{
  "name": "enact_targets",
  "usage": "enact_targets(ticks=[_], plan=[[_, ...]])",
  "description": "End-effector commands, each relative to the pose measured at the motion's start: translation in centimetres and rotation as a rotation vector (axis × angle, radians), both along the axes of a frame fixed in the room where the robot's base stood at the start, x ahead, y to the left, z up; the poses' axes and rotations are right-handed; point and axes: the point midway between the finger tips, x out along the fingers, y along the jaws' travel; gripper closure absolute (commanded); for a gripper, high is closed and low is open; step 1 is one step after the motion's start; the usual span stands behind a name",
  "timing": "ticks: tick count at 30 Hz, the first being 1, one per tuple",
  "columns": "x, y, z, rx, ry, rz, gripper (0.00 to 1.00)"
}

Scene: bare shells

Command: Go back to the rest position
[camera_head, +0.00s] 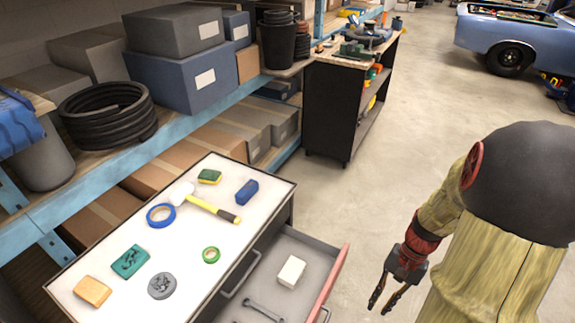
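My gripper (381,296) hangs at the lower right, over the concrete floor and to the right of the open drawer. Its two dark fingers are spread apart with nothing between them. It is clear of the drawer front and the cabinet. My arm comes in from the right side of the picture, with the forearm hanging down.
A cabinet with a white top (205,255) holds a mallet (207,205), tape rolls and several small blocks. Its open drawer (265,290) has a red front edge and holds a white block (291,271) and a wrench (264,310). The floor (400,130) is clear behind.

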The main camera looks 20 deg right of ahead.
Motion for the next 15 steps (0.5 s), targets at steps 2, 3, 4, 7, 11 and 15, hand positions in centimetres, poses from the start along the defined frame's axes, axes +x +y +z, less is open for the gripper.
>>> enact_targets(ticks=[2,3,4,7,11,15], plan=[[1.3,0.8,2.7,-0.073,-0.054,0.116,0.83],[1.8,1.2,3.9,-0.107,-0.078,0.171,0.83],[2.2,1.5,4.8,-0.132,-0.098,0.211,0.83],[3.4,2.9,7.7,-0.213,-0.165,0.336,0.83],[4.6,5.2,11.5,-0.312,-0.258,0.480,0.83],[5.6,8.2,15.6,-0.406,-0.375,0.619,0.83]])
